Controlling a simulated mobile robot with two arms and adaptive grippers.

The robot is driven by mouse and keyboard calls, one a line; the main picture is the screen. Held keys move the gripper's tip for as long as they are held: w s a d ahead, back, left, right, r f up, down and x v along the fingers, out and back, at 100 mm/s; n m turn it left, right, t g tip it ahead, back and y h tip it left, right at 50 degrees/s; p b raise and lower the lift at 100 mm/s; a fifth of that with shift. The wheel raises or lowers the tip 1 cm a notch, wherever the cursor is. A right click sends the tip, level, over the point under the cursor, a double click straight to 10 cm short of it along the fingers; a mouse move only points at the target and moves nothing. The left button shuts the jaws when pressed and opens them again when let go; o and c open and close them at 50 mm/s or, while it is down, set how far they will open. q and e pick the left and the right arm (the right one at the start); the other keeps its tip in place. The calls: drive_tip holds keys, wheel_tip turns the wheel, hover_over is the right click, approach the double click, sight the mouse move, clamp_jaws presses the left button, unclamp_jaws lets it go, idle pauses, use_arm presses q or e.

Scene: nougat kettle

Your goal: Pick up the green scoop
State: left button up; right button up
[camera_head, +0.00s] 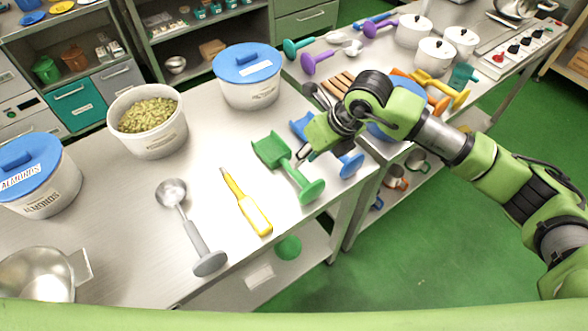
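The green scoop (288,169) lies on the steel table near its right-hand front edge, with its wide head toward the back and its round end cap toward the front. My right gripper (305,156) reaches in from the right, just right of the scoop's handle and over the blue scoop (346,164). It looks apart from the green scoop, though contact is hard to judge. Its fingers are small and partly hidden here, so I cannot tell how far apart they are. My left gripper is not in view.
A yellow-handled spatula (254,214) and a grey-handled ladle (194,233) lie left of the scoop. Behind are an open tub of green nuts (149,148) and a blue-lidded tub (246,88). A second table (345,66) with pots stands behind on the right.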

drive_tip(key=shift+x, duration=1)
drive_tip(key=shift+a+f+p, duration=0.3)
drive_tip(key=shift+f+p, duration=0.15)
drive_tip(key=shift+p, duration=0.1)
drive_tip(key=x, duration=0.1)
drive_tip(key=p+x, duration=0.1)
drive_tip(key=x, duration=0.1)
drive_tip(key=shift+s+f+p, duration=0.15)
drive_tip(key=shift+f+p, duration=0.15)
drive_tip(key=shift+a+f, duration=0.2)
drive_tip(key=shift+f, duration=0.25)
clamp_jaws()
